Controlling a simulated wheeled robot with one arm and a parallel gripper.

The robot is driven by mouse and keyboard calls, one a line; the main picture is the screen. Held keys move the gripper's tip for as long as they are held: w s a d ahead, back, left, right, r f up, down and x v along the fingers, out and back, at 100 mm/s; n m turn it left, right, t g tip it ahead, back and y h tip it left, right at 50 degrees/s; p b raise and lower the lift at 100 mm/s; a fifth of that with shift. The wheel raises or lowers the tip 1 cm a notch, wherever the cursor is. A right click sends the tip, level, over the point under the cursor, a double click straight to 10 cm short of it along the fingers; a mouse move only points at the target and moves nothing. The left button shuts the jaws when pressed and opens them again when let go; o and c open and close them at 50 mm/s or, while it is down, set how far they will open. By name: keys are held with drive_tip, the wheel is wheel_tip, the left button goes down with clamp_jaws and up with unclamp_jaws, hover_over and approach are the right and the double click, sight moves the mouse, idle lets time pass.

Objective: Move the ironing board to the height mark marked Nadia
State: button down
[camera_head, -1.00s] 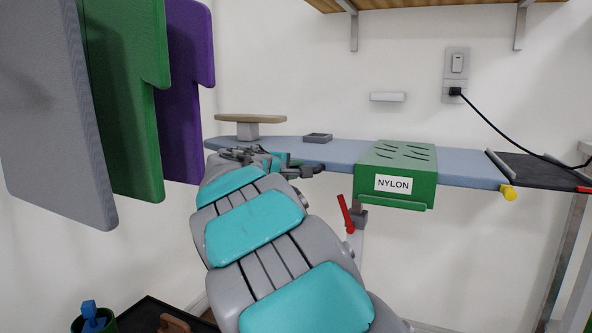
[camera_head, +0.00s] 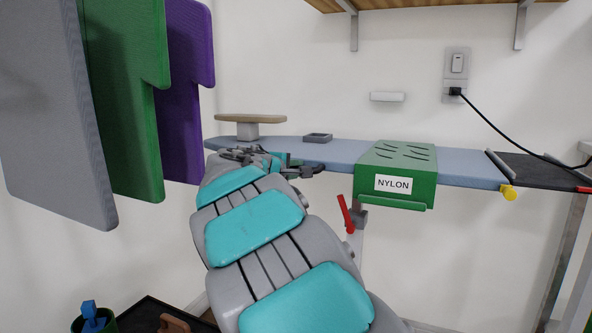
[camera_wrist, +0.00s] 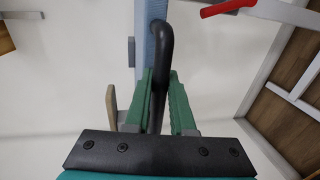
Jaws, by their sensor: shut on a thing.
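The ironing board (camera_head: 462,169) is a long blue board along the back wall in the head view, and it looks level. Its edge also shows at the top of the wrist view (camera_wrist: 155,13). My gripper (camera_wrist: 163,80) has green fingers shut on a black handle (camera_wrist: 160,42) at the board's edge. In the head view my gripper (camera_head: 288,164) is at the board's near edge, partly hidden by my arm. A red lever (camera_head: 345,212) is on the post under the board. No height mark marked Nadia can be made out.
A green cover labelled NYLON (camera_head: 407,166) sits over the board. A small sleeve board (camera_head: 250,120) and a grey tray (camera_head: 317,138) are on its left part. Grey, green and purple panels (camera_head: 125,90) hang at the left. A black cord (camera_head: 505,132) runs from the wall socket to the right.

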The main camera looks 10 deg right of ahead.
drive_tip(key=shift+f, duration=0.1)
wheel_tip(320, 180, down, 5)
drive_tip(key=b, duration=0.3)
drive_tip(key=c, duration=0.8)
unclamp_jaws()
drive_tip(key=shift+o, duration=0.2)
drive_tip(key=v, duration=0.8)
